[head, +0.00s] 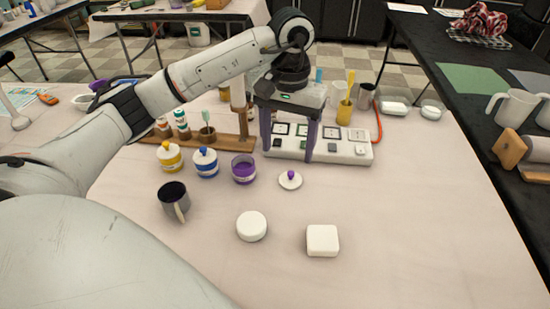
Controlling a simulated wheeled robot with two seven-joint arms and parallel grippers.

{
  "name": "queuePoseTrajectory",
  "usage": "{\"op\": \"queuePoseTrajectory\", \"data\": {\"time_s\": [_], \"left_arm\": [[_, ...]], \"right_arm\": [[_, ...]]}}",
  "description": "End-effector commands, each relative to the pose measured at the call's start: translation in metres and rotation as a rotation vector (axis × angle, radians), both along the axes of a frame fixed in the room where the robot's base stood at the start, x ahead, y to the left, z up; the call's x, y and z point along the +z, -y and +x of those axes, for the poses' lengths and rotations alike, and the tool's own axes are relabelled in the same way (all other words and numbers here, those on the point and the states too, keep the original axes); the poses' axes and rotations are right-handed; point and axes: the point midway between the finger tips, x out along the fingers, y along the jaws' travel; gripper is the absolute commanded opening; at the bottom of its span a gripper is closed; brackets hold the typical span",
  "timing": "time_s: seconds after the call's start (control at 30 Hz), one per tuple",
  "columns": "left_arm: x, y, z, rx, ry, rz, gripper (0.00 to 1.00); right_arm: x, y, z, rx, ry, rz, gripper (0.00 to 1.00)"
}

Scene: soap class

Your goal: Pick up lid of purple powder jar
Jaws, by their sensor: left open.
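The purple powder jar (243,170) stands uncovered on the table, with purple showing inside. Its white lid (290,183) with a purple knob lies apart from it, to the right on the tabletop. My left gripper (288,154) points down with its two fingers spread and nothing between them. In the picture its fingertips are just above the lid, apart from it; their exact height is hard to tell. My right gripper is not in view.
A yellow-lidded jar (170,157) and a blue-lidded jar (205,162) stand left of the purple jar. A dark mug (173,200) and two white soaps (251,226) (322,240) are nearer.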

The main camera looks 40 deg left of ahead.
Motion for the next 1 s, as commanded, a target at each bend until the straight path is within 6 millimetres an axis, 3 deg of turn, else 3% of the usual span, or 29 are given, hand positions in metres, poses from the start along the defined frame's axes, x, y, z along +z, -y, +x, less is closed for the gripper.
{"op": "queuePoseTrajectory", "data": {"time_s": [0.1,0.37,0.63,0.97,1.0], "left_arm": [[-0.021,0.002,0.000,-0.003,-0.003,-0.001,0.66],[-0.043,0.000,-0.001,0.002,-0.001,0.000,0.66],[-0.082,0.004,0.001,0.004,-0.002,-0.001,0.66],[-0.089,0.004,0.002,0.003,0.001,0.000,0.66],[-0.089,0.004,0.002,0.003,0.001,0.000,0.61]], "right_arm": [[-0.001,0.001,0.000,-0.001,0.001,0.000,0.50],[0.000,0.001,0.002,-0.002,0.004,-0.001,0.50],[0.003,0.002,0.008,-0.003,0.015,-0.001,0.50],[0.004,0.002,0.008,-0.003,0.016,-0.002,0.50],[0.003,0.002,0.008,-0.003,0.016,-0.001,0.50]]}}
